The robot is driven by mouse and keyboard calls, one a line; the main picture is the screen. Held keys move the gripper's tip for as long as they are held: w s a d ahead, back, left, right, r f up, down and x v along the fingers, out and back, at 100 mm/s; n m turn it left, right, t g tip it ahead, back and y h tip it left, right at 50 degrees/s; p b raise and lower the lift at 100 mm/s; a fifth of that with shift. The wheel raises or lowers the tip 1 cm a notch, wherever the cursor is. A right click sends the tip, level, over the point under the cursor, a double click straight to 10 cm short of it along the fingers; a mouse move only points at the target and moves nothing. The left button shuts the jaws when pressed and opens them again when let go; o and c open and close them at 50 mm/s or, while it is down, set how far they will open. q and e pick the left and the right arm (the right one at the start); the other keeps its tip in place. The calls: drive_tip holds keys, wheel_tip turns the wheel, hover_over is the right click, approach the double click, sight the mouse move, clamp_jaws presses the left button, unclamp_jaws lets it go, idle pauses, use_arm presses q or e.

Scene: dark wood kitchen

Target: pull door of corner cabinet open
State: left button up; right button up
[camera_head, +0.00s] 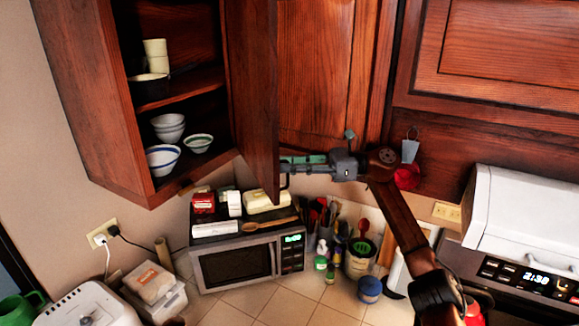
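A dark wood upper cabinet (112,95) at the left stands open, with its shelves in view. Its door (253,90) is swung out toward me and seen at a steep angle. Right of it, a wood cabinet front (315,65) looks closed; I cannot tell for sure which of the two is the corner cabinet. My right gripper (286,166) points left, its fingertips at the lower free edge of the swung-out door, by a small handle (285,180). Whether the fingers are closed on the handle is unclear. My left gripper is not in view.
Bowls (168,127) and cups stand on the open shelves. Below are a microwave (235,263) with packages on top, utensils in holders, jars, and a white appliance (85,305). A stove (525,270) is at the right. Some tiled counter in front is clear.

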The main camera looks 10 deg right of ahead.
drive_tip(key=shift+o, duration=0.2)
drive_tip(key=shift+w, duration=0.15)
drive_tip(key=shift+a+f, duration=0.1)
wheel_tip(320, 180, up, 10)
drive_tip(key=shift+f, duration=0.25)
drive_tip(key=shift+r, duration=0.25)
drive_tip(key=shift+c, duration=0.5)
